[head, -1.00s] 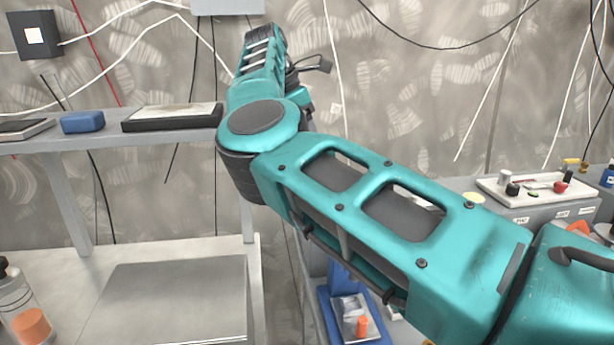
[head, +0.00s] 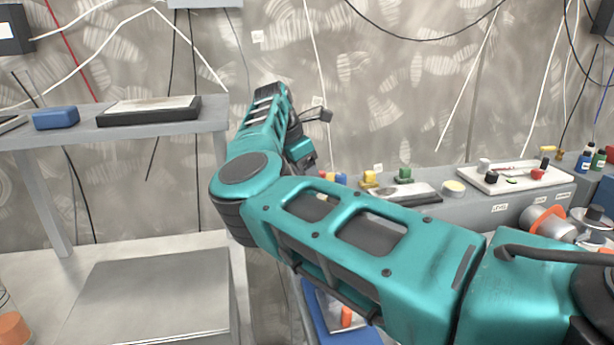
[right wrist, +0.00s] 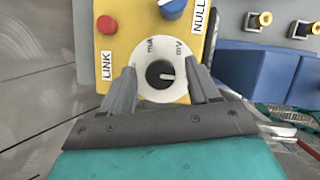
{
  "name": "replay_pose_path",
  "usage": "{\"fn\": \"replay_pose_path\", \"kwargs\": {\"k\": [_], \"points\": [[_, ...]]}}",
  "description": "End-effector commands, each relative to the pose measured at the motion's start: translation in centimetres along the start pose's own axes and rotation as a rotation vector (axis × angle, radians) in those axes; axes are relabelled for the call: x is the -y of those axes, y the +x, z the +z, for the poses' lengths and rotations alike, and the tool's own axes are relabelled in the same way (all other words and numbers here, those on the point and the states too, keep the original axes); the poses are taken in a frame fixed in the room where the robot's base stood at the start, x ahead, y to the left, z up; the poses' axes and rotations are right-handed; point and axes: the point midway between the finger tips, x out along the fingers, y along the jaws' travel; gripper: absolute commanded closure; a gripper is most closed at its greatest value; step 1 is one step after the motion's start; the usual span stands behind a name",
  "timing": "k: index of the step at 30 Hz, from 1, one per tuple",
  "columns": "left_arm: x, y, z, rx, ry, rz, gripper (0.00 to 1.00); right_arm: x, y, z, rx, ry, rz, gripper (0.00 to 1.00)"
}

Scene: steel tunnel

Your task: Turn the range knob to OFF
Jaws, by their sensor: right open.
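The range knob (right wrist: 165,75) shows in the right wrist view as a small black knob on a round white dial (right wrist: 151,94) on a yellow box (right wrist: 128,48). Its white pointer mark points right, below the "mV" label; "mA" is at the upper left. No OFF label is visible; the dial's lower part is close to the gripper. My right gripper (right wrist: 161,72) is open, one finger on each side of the dial. I cannot tell whether they touch the knob. In the head view the right arm crosses the middle and the gripper and yellow box are not clearly visible. My left gripper is not in view.
On the yellow box are a red button (right wrist: 106,25) marked LINK and a blue knob (right wrist: 172,8) beside NULL. Blue blocks (right wrist: 252,75) stand to the right. In the head view, a grey shelf (head: 110,131) is at left and a bench with a white panel (head: 515,181) at right.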

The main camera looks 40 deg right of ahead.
Motion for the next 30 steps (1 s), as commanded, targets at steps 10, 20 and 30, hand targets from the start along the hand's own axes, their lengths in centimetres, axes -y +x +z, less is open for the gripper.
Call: {"fn": "replay_pose_path", "kwargs": {"k": [10, 20, 30], "points": [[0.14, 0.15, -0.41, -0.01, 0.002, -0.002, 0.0, 0.01, 0.02, 0.02, 0.0, 0.001, 0.0, 0.52], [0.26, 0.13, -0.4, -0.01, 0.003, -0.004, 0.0, 0.01, -0.01, 0.01, -0.001, 0.001, 0.0, 0.84], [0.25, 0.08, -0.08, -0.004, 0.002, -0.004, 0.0, 0.02, 0.0, -0.02, -0.001, -0.012, 0.005, 0.96]]}}
